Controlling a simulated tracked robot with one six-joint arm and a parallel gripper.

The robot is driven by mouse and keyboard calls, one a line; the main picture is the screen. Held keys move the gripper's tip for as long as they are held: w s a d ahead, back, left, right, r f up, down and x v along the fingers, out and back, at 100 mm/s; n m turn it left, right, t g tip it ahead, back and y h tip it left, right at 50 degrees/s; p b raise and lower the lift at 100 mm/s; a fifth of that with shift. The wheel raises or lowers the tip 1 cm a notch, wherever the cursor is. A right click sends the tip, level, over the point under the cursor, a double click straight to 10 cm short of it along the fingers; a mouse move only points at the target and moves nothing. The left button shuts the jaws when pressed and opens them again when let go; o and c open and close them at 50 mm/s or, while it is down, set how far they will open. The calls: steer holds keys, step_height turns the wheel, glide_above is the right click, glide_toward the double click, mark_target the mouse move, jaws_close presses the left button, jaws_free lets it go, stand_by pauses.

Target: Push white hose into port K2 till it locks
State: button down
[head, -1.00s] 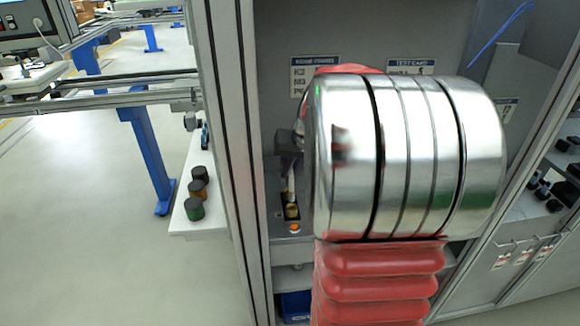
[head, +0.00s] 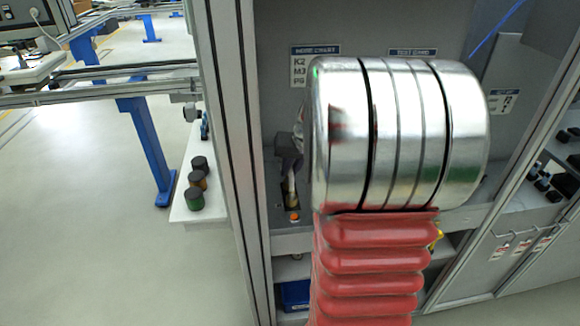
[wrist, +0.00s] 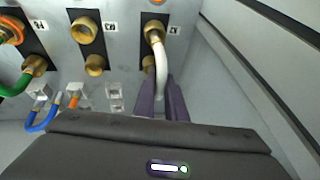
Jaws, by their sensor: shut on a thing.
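In the wrist view the white hose (wrist: 162,68) runs up from between the purple fingers of my gripper (wrist: 162,100) to the brass fitting of port K2 (wrist: 153,32). My gripper is shut on the hose. The hose end meets the fitting's mouth; I cannot tell whether it is locked. In the head view my dark gripper (head: 290,180) points down at the small panel beside the grey frame post. My large silver arm joint covers much of that area, and the hose is hard to make out there.
A green hose (wrist: 17,86) and a blue hose (wrist: 42,121) are close by. A grey wall (wrist: 230,75) stands just right of K2.

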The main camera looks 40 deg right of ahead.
steer(key=shift+f, duration=0.75)
stand_by(0.9)
steer(key=c, duration=1.7)
jaws_free()
steer(key=shift+r, duration=0.1)
steer(key=v, duration=1.3)
steer(key=shift+s+a+r, duration=0.1)
steer(key=shift+s+r, duration=0.15)
steer(key=shift+s, duration=0.1)
